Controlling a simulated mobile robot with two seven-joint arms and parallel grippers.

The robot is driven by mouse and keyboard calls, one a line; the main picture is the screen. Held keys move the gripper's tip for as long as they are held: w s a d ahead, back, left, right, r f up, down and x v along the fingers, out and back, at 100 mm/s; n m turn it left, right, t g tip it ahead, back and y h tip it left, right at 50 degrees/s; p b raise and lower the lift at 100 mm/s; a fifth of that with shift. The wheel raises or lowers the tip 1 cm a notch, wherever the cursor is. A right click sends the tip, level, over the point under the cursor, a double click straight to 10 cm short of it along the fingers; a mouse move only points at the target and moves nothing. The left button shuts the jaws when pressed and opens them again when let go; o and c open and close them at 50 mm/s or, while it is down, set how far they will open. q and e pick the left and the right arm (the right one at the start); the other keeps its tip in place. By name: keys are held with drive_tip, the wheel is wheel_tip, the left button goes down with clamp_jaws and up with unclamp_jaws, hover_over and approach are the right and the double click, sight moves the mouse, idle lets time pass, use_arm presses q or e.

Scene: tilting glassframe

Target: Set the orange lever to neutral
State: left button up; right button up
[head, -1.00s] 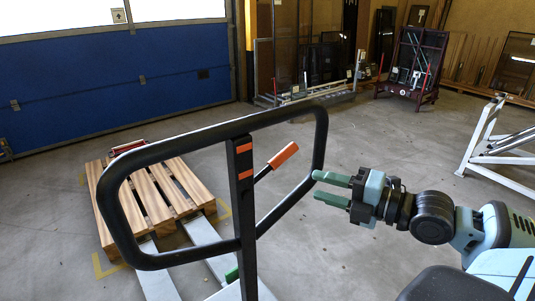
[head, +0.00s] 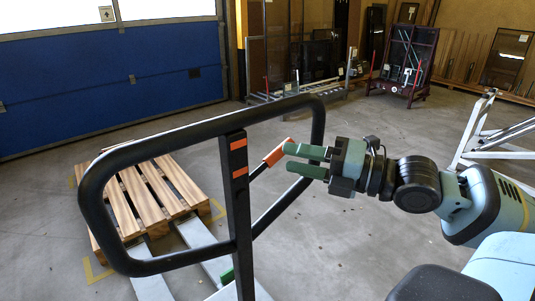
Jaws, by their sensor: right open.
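The orange lever (head: 277,153) is an orange grip on a thin dark rod. It slants up to the right from the black post (head: 238,200), inside the black loop handle (head: 318,125) of a pallet truck. My right gripper (head: 288,158) has two green fingers, one above the other, pointing left. It is open, with its fingertips at the right side of the orange grip. The upper fingertip overlaps the grip's upper end in the picture; I cannot tell whether they touch. My left gripper is not in view.
The handle's black tube surrounds the lever, and its right side runs close to my right fingers. A wooden pallet (head: 150,200) lies on the truck's forks behind. A white frame (head: 475,135) stands at the right. Open floor lies between.

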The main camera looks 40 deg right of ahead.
sight(279, 159)
drive_tip(key=shift+x, duration=3.1)
clamp_jaws()
